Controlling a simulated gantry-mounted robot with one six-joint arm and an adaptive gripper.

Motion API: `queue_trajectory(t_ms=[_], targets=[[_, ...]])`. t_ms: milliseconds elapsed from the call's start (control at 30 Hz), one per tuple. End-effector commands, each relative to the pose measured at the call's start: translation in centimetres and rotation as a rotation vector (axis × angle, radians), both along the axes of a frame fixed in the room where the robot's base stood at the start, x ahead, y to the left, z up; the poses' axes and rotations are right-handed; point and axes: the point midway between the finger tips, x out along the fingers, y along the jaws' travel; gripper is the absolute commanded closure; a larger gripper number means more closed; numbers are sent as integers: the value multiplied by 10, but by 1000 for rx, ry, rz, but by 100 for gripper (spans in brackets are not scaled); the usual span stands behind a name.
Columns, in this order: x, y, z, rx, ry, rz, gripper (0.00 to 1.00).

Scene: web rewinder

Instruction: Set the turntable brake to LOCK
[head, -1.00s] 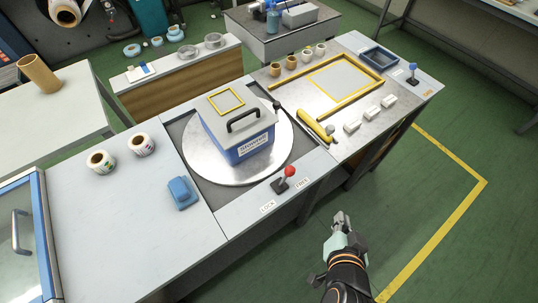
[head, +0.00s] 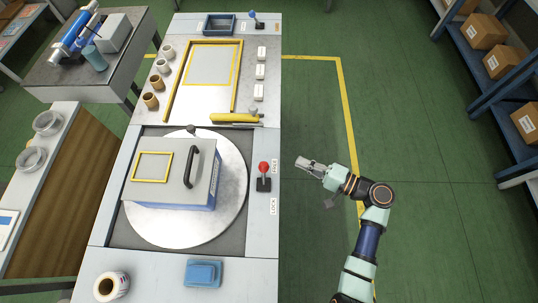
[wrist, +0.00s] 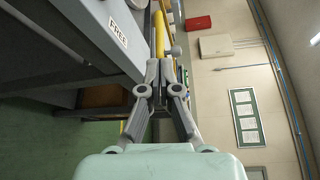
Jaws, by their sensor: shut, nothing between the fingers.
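The turntable brake lever (head: 263,183) has a red knob (head: 264,167) and stands on the bench's right edge beside the round turntable (head: 178,229). It leans toward the FREE label (head: 275,166), away from the LOCK label (head: 273,206). My gripper (head: 301,163) is shut and empty, to the right of the lever, apart from it and beyond the bench edge. The lever cannot be made out there.
A grey-lidded blue box (head: 170,175) with a black handle sits on the turntable. A yellow-handled tool (head: 233,118) lies beyond the lever, and a blue object (head: 203,273) lies nearer. The green floor (head: 310,235) right of the bench is open around my arm.

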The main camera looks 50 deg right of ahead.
Motion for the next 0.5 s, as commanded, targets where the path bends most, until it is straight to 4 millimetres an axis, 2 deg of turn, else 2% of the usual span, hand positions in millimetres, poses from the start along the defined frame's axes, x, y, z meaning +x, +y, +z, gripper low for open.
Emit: queue_trajectory(t_ms=[167,500], targets=[[16,4,-3,-1,0,4,100],[87,20,-11,-3,1,7,100]])
